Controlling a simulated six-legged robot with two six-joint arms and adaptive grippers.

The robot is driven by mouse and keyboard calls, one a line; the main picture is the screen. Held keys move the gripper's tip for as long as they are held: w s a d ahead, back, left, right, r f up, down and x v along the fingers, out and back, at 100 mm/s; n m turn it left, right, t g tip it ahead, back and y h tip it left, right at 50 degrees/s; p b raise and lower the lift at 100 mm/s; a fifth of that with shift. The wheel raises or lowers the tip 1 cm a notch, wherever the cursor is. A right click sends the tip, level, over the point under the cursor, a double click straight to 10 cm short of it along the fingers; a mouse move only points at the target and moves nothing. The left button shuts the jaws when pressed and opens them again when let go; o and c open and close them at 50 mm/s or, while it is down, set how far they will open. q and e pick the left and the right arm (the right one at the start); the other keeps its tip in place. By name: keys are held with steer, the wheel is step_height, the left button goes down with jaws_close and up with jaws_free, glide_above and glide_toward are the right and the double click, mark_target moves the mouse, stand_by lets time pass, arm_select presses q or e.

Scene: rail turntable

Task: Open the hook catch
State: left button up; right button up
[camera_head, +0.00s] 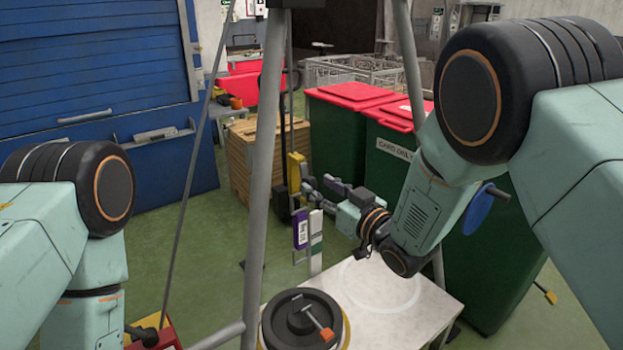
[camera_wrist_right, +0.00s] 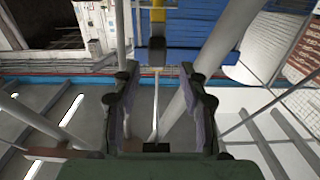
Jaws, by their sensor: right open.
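My right gripper (camera_head: 318,190) is open, with its fingers pointing left, close to an upright yellow piece (camera_head: 294,174) in the head view. In the right wrist view, the gripper (camera_wrist_right: 158,80) has its two fingers wide apart. A yellow piece with a black end (camera_wrist_right: 157,48) shows beyond the gap between them, and nothing is clearly held. I cannot tell for certain which part is the hook catch. A black round turntable (camera_head: 272,325) with an orange-tipped lever (camera_head: 318,322) sits at the bottom centre. My left arm shows at the left; its gripper is out of view.
Grey frame legs (camera_head: 262,190) stand left of my right gripper. A purple-labelled piece (camera_head: 301,228) and a white post (camera_head: 315,243) stand below it. A pale tabletop (camera_head: 400,300) lies below my right arm. Green bins with red lids (camera_head: 350,94) and a wooden crate (camera_head: 242,160) stand behind.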

mark_target(313, 182)
steer(key=x, duration=0.4)
steer(key=shift+w+d+f, duration=0.1)
steer(key=shift+d+f, duration=0.1)
steer(key=shift+f, duration=0.15)
steer(key=shift+a+r, duration=0.1)
steer(key=shift+r, duration=0.2)
steer(key=shift+w+a+f, duration=0.1)
steer(key=shift+a, duration=0.1)
steer(key=shift+w+d+f, duration=0.1)
steer(key=shift+w+f, duration=0.05)
steer(key=shift+w, duration=0.1)
steer(key=shift+c, duration=1.2)
steer(key=shift+s+d, duration=0.1)
steer(key=shift+s, duration=0.2)
steer(key=c, duration=0.4)
steer(key=shift+w, duration=0.1)
jaws_close()
